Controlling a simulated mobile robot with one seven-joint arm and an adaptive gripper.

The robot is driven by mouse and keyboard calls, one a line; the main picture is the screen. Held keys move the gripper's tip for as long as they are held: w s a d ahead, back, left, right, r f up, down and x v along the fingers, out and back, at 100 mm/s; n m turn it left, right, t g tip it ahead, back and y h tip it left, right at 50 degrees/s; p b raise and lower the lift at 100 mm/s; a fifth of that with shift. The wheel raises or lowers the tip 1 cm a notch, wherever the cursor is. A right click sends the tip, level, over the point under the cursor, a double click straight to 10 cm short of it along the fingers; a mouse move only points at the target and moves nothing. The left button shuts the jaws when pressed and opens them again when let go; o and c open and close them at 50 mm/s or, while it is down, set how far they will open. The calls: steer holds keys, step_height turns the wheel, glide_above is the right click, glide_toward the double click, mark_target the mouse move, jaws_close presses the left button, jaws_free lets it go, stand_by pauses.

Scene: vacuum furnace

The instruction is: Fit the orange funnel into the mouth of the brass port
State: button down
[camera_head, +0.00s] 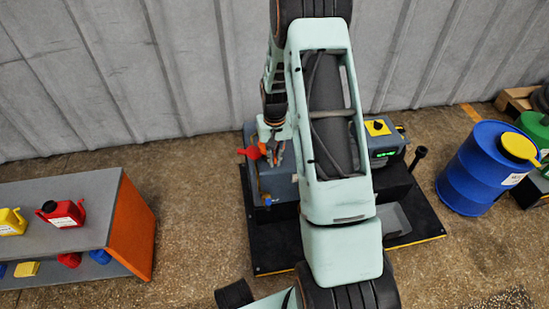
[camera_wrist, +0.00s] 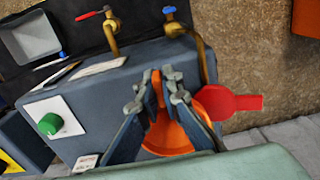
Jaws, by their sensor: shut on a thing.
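The orange funnel (camera_wrist: 168,138) is held between the fingers of my gripper (camera_wrist: 158,92), which is shut on it. In the head view a small orange part of the funnel (camera_head: 262,148) shows beside my gripper (camera_head: 274,152), over the left end of the grey machine. I cannot make out the brass port's mouth in either view; the funnel and fingers may cover it. A red round flap with a tab (camera_wrist: 232,103) sticks out right beside the funnel in the wrist view. Whether the funnel touches or sits in the port, I cannot tell.
The grey machine (camera_wrist: 85,90) carries two brass taps, one with a red handle (camera_wrist: 92,14) and one with a blue handle (camera_wrist: 169,10). A green knob (camera_wrist: 50,124) is on it. A blue drum (camera_head: 470,172) stands right; a shelf (camera_head: 85,190) with cans stands left.

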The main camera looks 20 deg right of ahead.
steer(key=shift+f, duration=0.3)
stand_by(0.6)
steer(key=c, duration=2)
jaws_free()
steer(key=shift+c, duration=0.2)
steer(key=shift+r, duration=0.1)
step_height(320, 180, up, 12)
steer(key=shift+s+f, duration=0.1)
